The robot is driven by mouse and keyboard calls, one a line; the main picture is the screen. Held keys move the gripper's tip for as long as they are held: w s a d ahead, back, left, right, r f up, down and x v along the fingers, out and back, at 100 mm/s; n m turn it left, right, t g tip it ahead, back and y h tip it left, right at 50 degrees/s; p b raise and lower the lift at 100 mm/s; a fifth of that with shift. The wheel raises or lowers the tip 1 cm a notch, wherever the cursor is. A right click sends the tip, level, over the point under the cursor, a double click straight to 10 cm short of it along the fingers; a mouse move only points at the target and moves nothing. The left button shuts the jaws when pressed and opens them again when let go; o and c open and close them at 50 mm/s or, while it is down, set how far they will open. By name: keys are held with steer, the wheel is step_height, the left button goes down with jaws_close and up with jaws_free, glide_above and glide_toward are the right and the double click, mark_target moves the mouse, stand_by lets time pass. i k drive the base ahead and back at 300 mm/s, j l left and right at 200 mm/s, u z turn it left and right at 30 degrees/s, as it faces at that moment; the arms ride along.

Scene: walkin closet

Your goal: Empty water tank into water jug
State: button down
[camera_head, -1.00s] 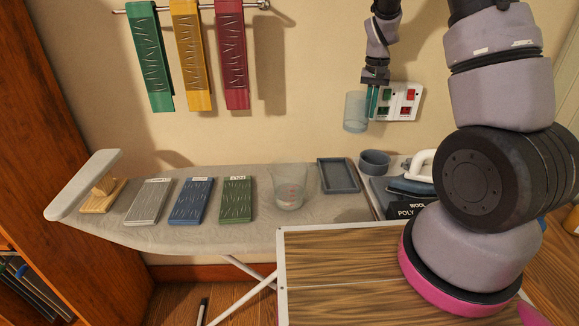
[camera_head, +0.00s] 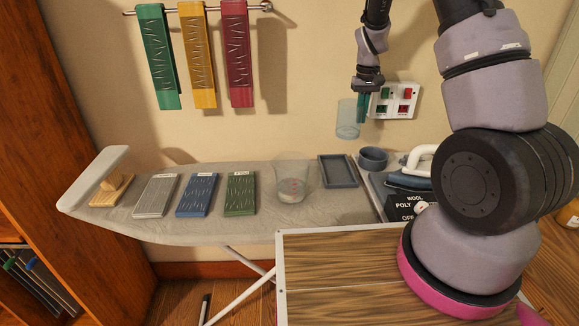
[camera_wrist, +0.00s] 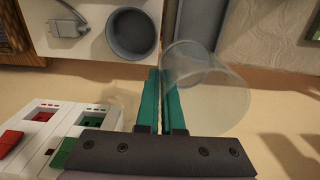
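A clear bluish cylinder (camera_head: 347,119), seemingly the water tank, is in the air at my gripper (camera_head: 363,107), in front of the wall. In the wrist view, the tank (camera_wrist: 215,95) lies just right of my gripper's teal fingers (camera_wrist: 163,98). The fingers are nearly together and seem to pinch its wall. Whether it holds water I cannot tell. The clear water jug (camera_head: 291,182) stands upright on the ironing board (camera_head: 265,208), with red marks near its bottom. The tank is up and to the right of the jug, apart from it.
Right of the jug are a grey tray (camera_head: 338,171), a round grey cup (camera_head: 373,158) and an iron (camera_head: 410,180). A switch panel (camera_head: 395,100) is on the wall beside my gripper. Coloured blocks lie left of the jug. A wood-topped surface (camera_head: 340,265) is in front.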

mark_target(291, 169)
steer(key=k+j, duration=0.2)
steer(key=k, duration=0.25)
steer(key=k+j, duration=0.2)
steer(key=k, duration=0.25)
steer(key=l+u, duration=0.05)
